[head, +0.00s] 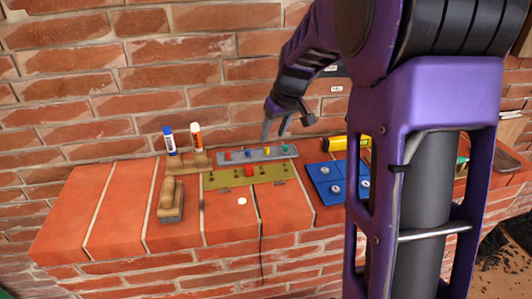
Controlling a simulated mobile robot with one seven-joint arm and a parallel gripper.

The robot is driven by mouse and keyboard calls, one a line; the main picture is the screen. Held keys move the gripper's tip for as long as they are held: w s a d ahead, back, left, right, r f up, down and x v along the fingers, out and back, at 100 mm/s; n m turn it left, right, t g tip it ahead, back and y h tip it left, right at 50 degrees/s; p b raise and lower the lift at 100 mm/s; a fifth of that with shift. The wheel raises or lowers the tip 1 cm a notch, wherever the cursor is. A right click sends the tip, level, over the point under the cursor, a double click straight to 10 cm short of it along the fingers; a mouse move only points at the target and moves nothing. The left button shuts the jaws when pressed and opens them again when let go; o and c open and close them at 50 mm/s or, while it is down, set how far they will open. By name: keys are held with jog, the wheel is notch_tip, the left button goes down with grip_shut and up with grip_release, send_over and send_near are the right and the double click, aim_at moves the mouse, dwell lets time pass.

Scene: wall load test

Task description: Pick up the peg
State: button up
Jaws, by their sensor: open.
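A grey strip (257,158) lies along the wall on the brick ledge. Several small coloured pegs stand in it: a red peg (228,156), a blue peg (249,155), a yellow peg (267,151) and a green peg (285,149). In front of it is an olive board (228,181) with holes and a red block (249,171) on it. My gripper (275,135) hangs above the right part of the strip, fingers pointing down, open and with nothing visible between them. I cannot tell whether the fingertips touch any peg. My arm hides part of the ledge's right side.
A blue and an orange-capped marker (170,140) stand in a wooden holder at left, with a wooden-handled brush (171,202) in front. A blue board (322,184) with round white pieces and a yellow tool (335,144) are at right. The ledge's left end is clear; brick wall stands behind.

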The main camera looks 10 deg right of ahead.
aim_at(267, 148)
jog(key=x, duration=0.3)
jog(key=w+b+x, duration=0.1)
jog(key=x, duration=0.3)
jog(key=shift+f, duration=0.15)
grip_shut()
